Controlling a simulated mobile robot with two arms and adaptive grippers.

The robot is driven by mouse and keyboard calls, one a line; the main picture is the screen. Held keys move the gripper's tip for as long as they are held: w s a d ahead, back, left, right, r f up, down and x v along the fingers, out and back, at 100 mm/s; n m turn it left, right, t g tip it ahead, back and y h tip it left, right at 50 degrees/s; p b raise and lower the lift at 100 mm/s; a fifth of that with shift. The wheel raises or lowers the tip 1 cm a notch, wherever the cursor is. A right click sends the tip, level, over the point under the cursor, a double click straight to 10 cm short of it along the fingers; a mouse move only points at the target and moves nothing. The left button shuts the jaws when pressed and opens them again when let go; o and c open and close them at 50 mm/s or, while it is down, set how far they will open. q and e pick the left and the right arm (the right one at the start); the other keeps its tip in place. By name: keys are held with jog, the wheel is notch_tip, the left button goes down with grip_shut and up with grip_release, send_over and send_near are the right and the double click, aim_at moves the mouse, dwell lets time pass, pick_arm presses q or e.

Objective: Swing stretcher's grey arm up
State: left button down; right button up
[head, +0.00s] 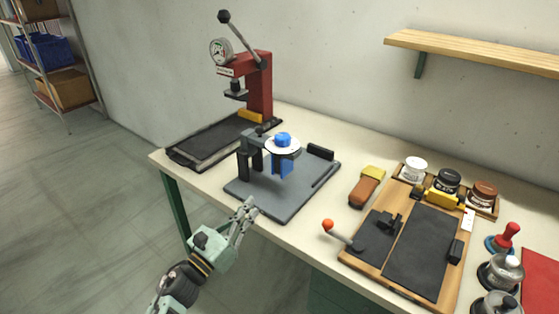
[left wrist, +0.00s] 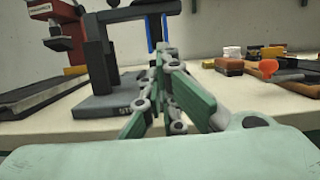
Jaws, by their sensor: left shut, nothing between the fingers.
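The stretcher, as I take it, is the dark grey device in the middle of the bench, with a flat base plate (head: 285,203). A dark upright (head: 249,158) stands on the plate, with a white disc (head: 283,146), a blue knob (head: 283,138) and a blue hanging part beside it. In the left wrist view the upright (left wrist: 97,62) and base (left wrist: 100,108) show behind the fingers. My left gripper (head: 248,206) is shut and empty, near the plate's front left edge. My right gripper is out of view.
A red press (head: 259,85) stands behind, with a dark tray (head: 205,145) at left. To the right are a brush (head: 367,187), a wooden board (head: 352,262) with an orange-knobbed lever (head: 328,226), and jars (head: 413,169). A wooden shelf (head: 470,52) hangs on the wall.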

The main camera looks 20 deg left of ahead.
aim_at(279, 162)
pick_arm(q)
jog(key=p+x, duration=0.1)
jog(key=x, duration=0.2)
jog(key=p+x, duration=0.1)
jog(key=x, duration=0.2)
jog(key=p+x, duration=0.1)
jog(key=x, duration=0.3)
jog(key=shift+s+d+r, duration=0.1)
jog(key=shift+s+r, duration=0.1)
jog(key=shift+r, duration=0.2)
notch_tip(279, 162, up, 2)
jog(key=shift+r+p, duration=0.1)
jog(key=shift+p, duration=1)
jog(key=shift+r, duration=0.4)
jog(key=shift+s+r+p, duration=0.1)
jog(key=shift+r+p, duration=0.25)
jog(key=shift+p, duration=0.1)
jog(key=shift+f, duration=0.1)
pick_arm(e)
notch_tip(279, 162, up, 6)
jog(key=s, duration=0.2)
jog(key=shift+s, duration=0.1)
